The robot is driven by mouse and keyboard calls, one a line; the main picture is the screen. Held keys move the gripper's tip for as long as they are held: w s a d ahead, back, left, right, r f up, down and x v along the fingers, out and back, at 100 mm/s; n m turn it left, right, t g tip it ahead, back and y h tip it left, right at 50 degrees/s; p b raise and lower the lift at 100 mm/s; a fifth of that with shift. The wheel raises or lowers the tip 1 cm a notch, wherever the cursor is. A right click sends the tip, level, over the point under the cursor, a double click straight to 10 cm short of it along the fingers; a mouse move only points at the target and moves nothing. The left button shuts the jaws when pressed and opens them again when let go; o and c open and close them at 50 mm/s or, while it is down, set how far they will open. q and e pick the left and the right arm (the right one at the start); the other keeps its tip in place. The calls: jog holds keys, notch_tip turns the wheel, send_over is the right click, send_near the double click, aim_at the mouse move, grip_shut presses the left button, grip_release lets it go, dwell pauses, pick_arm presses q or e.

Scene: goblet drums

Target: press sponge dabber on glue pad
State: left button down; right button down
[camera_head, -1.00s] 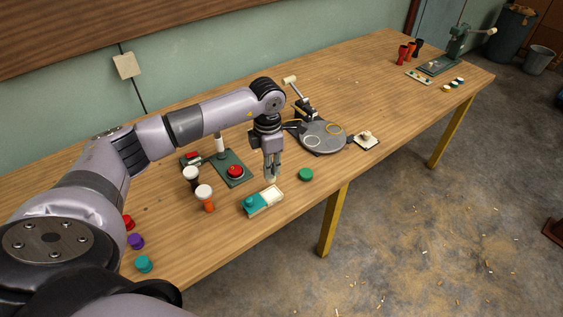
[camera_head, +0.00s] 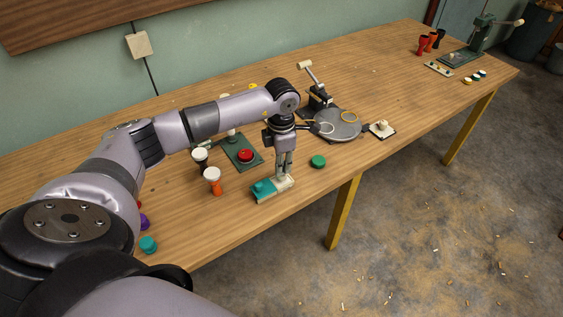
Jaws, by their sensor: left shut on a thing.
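My left gripper (camera_head: 284,172) points straight down and is shut on a small pale piece, the sponge dabber (camera_head: 282,178), mostly hidden by the fingers. It is right over the white end of a small teal-and-white tray near the table's front edge, which looks like the glue pad (camera_head: 265,191). The dabber's lower end meets the white surface in the picture; I cannot tell if it is pressed on it. My right gripper is not in view.
A green disc (camera_head: 318,161) lies to the right of the pad. An orange-and-white goblet drum (camera_head: 213,181) and a red button on a green base (camera_head: 246,155) stand left. A grey round plate (camera_head: 340,125) lies behind. A small white pad with a knob (camera_head: 382,130) is further right.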

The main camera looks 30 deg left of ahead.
pick_arm(q)
jog(key=shift+f, duration=0.25)
dwell(0.5)
jog(key=shift+f+b, duration=0.3)
jog(key=shift+b, duration=0.15)
dwell(0.4)
dwell(0.9)
jog(key=shift+r+p, duration=0.7)
jog(key=shift+r, duration=0.5)
jog(key=shift+r+p, duration=1.4)
jog(key=shift+r, duration=0.95)
